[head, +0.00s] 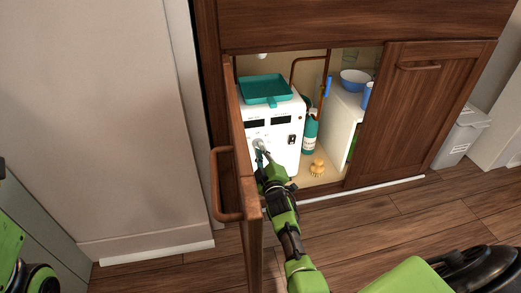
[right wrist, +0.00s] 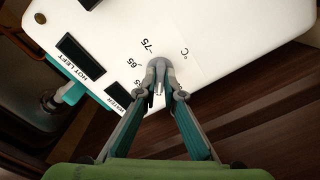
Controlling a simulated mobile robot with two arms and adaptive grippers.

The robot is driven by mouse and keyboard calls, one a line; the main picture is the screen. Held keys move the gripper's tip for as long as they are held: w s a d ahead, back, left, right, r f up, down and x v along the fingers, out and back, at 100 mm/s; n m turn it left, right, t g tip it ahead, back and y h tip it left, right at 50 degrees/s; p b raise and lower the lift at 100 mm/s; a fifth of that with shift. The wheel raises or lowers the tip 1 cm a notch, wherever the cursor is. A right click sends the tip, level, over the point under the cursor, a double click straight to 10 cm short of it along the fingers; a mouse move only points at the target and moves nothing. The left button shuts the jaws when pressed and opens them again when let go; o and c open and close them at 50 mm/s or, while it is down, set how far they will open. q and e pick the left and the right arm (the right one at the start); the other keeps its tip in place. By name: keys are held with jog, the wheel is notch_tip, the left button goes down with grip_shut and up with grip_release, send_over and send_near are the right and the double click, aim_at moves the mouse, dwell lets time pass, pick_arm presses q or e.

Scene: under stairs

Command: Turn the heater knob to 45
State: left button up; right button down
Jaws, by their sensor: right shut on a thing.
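The white heater (head: 291,160) stands inside the open cabinet in the head view. In the right wrist view its panel (right wrist: 215,25) fills the upper part, with the marks 65 and 75 and a °C sign readable. My right gripper (head: 259,148) is at the lower front of the heater. In the right wrist view the gripper (right wrist: 159,88) is shut on the grey knob (right wrist: 158,66), with a finger on each side. The fingers hide part of the dial. I cannot see a 45 mark or tell the knob's setting. My left gripper is not in view.
A teal dustpan (head: 265,88) lies on the heater. A teal bottle (head: 309,135) and a small yellow brush (head: 317,168) stand right of it. The open cabinet door (head: 241,165) is close to my right arm's left side. A closed door (head: 405,120) is on the right.

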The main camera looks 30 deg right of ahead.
dwell(0.4)
jog(key=c, duration=2.2)
grip_release()
jog(key=shift+o, duration=0.2)
jog(key=v, duration=0.7)
jog(key=shift+s, duration=0.25)
